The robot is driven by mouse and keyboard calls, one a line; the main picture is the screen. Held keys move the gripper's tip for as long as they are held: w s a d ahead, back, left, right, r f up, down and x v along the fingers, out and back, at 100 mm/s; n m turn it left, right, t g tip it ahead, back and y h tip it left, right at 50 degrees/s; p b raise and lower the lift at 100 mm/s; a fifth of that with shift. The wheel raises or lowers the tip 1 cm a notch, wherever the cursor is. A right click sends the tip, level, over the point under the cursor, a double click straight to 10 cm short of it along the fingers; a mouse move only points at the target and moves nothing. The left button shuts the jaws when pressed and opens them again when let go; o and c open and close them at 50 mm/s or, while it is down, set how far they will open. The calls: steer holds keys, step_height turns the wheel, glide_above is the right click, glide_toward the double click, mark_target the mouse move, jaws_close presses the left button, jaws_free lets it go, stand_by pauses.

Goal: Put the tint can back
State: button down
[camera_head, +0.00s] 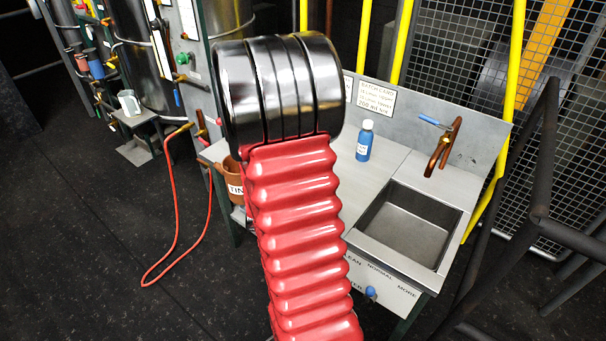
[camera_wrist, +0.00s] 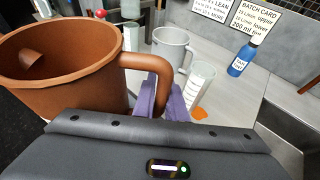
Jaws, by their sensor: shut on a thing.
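The tint can is a brown, open-topped can with a side handle, large at the left of the wrist view (camera_wrist: 75,80). In the head view, part of it (camera_head: 235,190) shows with a "TIN" label at the left end of the bench, partly hidden by my arm. My gripper (camera_wrist: 160,98) has its purple fingers shut on the can's handle. The can looks about upright. I cannot tell whether it touches the bench. The gripper is hidden behind my red arm in the head view.
A grey jug (camera_wrist: 172,45) and a clear beaker (camera_wrist: 201,78) stand close beyond the fingers, near an orange spot (camera_wrist: 199,113). A blue bottle (camera_head: 365,141) stands on the bench (camera_head: 378,172), left of the sink (camera_head: 408,228). A red hose (camera_head: 176,215) hangs at the left.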

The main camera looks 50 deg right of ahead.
steer(key=w+a+r+n+t+y, duration=0.1)
steer(key=w+a, duration=0.3)
steer(key=a, duration=0.6)
steer(key=w+a+r+n+t+y, duration=0.2)
steer(key=w+a, duration=0.3)
steer(key=a, duration=0.6)
steer(key=w+a+r+n+t+y, duration=0.1)
steer(key=w+a+r+n+y, duration=0.1)
steer(key=a, duration=0.8)
steer(key=shift+w+a+n+t+y, duration=0.3)
steer(key=shift+w+n+t+y, duration=0.1)
steer(key=shift+w+n+y, duration=0.7)
steer(key=shift+w, duration=0.1)
